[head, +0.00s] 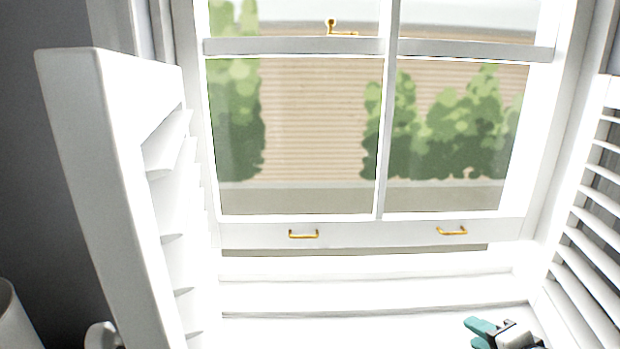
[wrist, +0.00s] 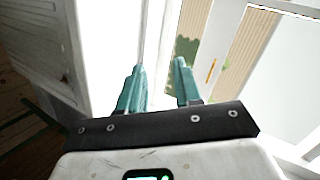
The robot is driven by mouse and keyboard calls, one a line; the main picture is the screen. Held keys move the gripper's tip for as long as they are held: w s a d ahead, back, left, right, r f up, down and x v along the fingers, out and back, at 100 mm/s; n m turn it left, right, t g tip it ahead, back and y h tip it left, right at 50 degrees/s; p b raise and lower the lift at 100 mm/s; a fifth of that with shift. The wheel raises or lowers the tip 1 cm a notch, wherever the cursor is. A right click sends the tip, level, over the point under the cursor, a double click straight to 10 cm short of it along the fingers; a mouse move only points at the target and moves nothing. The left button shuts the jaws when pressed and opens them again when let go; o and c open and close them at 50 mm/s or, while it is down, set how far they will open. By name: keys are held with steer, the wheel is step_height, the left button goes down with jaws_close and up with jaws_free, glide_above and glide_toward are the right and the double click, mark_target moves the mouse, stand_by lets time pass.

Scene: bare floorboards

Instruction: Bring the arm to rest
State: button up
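My gripper (head: 480,332) shows at the bottom right of the head view, low in front of the white window sill, with its teal fingers pointing up and left. In the wrist view, the two teal fingers of my gripper (wrist: 160,75) stand apart with nothing between them. The gripper is open and empty. The rest of my arm is cut off by the lower edge of the head view.
A white sash window (head: 300,234) with two brass handles fills the middle. A narrow greyish strip shows below its bottom rail. White louvred shutters stand at the left (head: 95,170) and right (head: 590,215). The sill (head: 370,293) looks bare.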

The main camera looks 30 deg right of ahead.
steer(key=s+a+f+n+g+y, duration=0.1)
steer(key=a+f+n+g+y, duration=0.3)
steer(key=a+f+n, duration=0.55)
steer(key=s+a+f+n+g+y, duration=0.1)
steer(key=s+a+f+n+g, duration=0.5)
steer(key=s+a+f+n, duration=0.3)
steer(key=s+a+f, duration=0.1)
steer(key=a+f, duration=0.1)
steer(key=a, duration=0.2)
steer(key=shift+s+a+f+n+g, duration=0.15)
steer(key=shift+s+a+n+g, duration=0.1)
steer(key=shift+s+n+g, duration=0.1)
steer(key=shift+w, duration=0.1)
